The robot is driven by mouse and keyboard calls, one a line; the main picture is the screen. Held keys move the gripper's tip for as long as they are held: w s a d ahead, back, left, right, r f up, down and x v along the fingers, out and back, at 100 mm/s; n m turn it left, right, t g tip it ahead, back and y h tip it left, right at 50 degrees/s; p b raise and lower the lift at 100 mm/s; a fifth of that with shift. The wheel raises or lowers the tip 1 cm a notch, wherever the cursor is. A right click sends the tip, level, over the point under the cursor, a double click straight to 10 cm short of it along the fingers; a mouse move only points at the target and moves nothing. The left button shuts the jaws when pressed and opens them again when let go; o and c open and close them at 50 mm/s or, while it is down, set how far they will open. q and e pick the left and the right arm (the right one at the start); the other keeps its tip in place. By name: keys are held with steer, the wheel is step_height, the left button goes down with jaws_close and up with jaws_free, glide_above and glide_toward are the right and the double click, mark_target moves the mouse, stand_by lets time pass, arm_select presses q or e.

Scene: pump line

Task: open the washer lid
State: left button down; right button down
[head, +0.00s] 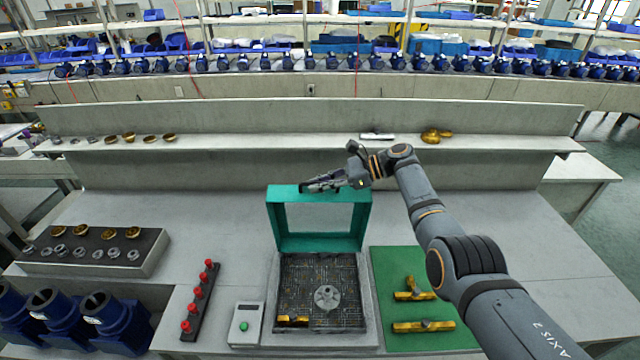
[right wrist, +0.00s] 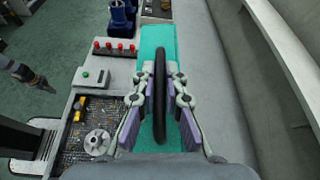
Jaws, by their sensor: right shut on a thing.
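The washer lid (head: 277,228) is a teal frame with a large window. It stands raised, roughly upright, at the back of the washer (head: 367,318). The open washer shows a dark patterned bed with a round grey flanged part (head: 327,297) and a brass piece (head: 292,320). My right gripper (head: 322,183) is at the lid's top edge. In the right wrist view my right gripper (right wrist: 160,112) has its fingers closed around the lid's black handle (right wrist: 160,80), with the teal lid (right wrist: 150,40) behind it. My left gripper is not seen.
Right of the washer, a green mat (head: 390,262) holds brass fittings. To the left are a control box with a green button (head: 245,325), a strip with red knobs (head: 200,300), a parts tray (head: 150,262) and blue pump housings (head: 110,320). A shelf (head: 250,143) runs behind.

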steer(key=shift+f, duration=0.1)
steer(key=c, duration=1.4)
jaws_free()
steer(key=shift+d, duration=0.35)
step_height(320, 180, up, 5)
glide_above(361, 194)
steer(key=shift+f, duration=0.2)
